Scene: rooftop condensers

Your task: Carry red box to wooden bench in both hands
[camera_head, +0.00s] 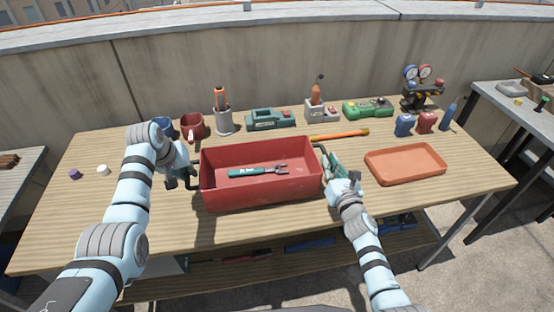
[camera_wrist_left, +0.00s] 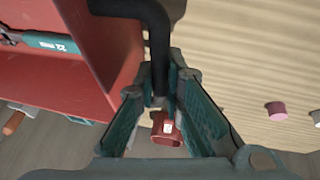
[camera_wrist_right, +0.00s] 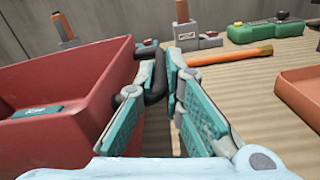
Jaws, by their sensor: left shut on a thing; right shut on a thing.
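The red box (camera_head: 222,193) is an open tray-like box over the front middle of the wood-topped bench (camera_head: 110,225). A teal-handled tool (camera_head: 255,171) lies inside it. My left gripper (camera_head: 188,180) is shut on the black handle at the box's left end; that handle (camera_wrist_left: 158,45) shows between the fingers in the left wrist view. My right gripper (camera_head: 328,163) is shut on the right-end handle, and this black handle (camera_wrist_right: 157,80) shows at its fingers in the right wrist view. The box looks level. I cannot tell whether its underside touches the bench.
An orange tray (camera_head: 405,181) lies right of the box. An orange-handled tool (camera_head: 338,134), a red mug (camera_head: 193,126), a green case (camera_head: 270,119) and a gauge set (camera_head: 420,90) stand behind. Small purple (camera_head: 75,174) and white (camera_head: 103,170) pieces lie left. The front-left bench top is clear.

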